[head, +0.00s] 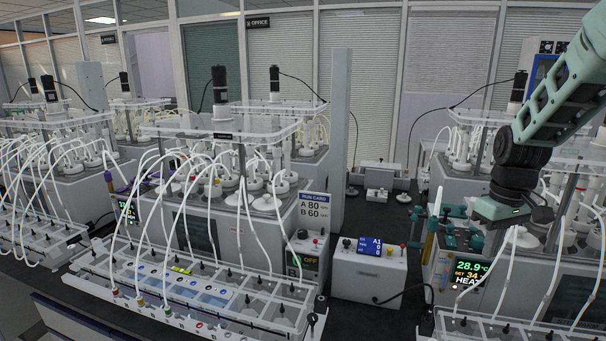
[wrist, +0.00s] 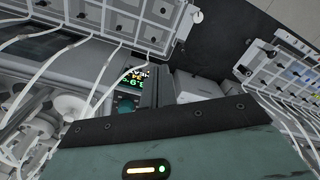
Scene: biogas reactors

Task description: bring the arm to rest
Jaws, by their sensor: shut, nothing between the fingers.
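My arm comes in from the upper right of the head view, with a teal forearm and a black wrist joint. My gripper (head: 500,209) is at its end, in front of the right-hand reactor (head: 462,268) and above its lit display (head: 468,272). The gripper is shut and empty; its fingers are hard to make out.
White tubes (head: 501,262) hang close to my gripper on the right. A control box (head: 368,272) with a blue display and a RUN CARD sign (head: 314,211) stand in the middle. Dark bench surface shows between the units.

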